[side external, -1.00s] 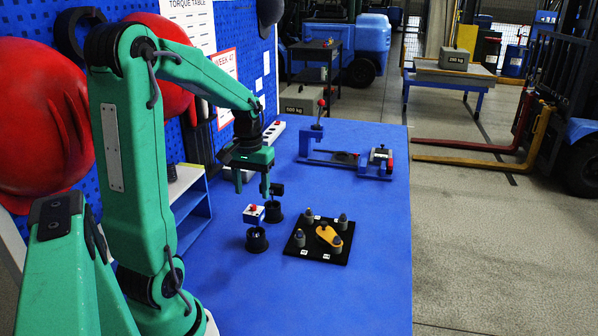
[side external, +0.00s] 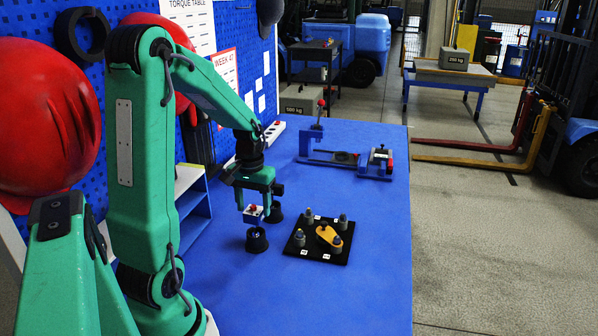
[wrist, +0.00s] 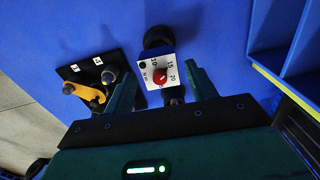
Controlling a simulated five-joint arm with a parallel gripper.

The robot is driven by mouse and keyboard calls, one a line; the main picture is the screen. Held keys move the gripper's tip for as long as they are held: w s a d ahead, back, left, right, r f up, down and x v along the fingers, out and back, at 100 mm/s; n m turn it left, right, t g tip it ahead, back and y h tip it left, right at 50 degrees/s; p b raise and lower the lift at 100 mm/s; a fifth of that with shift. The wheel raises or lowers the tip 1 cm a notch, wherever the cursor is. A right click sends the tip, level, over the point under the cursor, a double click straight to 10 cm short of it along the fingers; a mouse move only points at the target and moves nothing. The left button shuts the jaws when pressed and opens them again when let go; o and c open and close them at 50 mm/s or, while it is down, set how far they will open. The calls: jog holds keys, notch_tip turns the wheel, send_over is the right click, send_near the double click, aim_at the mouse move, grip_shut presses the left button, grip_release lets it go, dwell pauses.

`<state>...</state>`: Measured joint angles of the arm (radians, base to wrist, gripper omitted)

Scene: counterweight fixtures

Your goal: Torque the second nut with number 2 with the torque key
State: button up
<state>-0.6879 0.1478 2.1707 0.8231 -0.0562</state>
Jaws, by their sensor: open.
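The torque key, a small white-and-blue box with a red knob and a number dial (wrist: 148,70), stands in the side view just above a black round holder (side external: 257,240). My gripper (side external: 254,208) is open above the key, pointing down. In the wrist view, its two fingers (wrist: 162,84) are on either side of the key, with gaps visible. A black plate (side external: 318,256) to the right bears several grey nuts on posts, white number tags and a yellow arm (side external: 327,235). The wrist view shows part of this plate at left. Tag numbers are too small to read surely.
A blue fixture with a red-knobbed lever (side external: 313,148) is at the table's back. A blue-and-white shelf (side external: 187,195) stands left of my gripper. The blue table's front right is clear.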

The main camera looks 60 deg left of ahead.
aim_at(255, 228)
jog(key=shift+f, duration=1.85)
jog(key=c, duration=1)
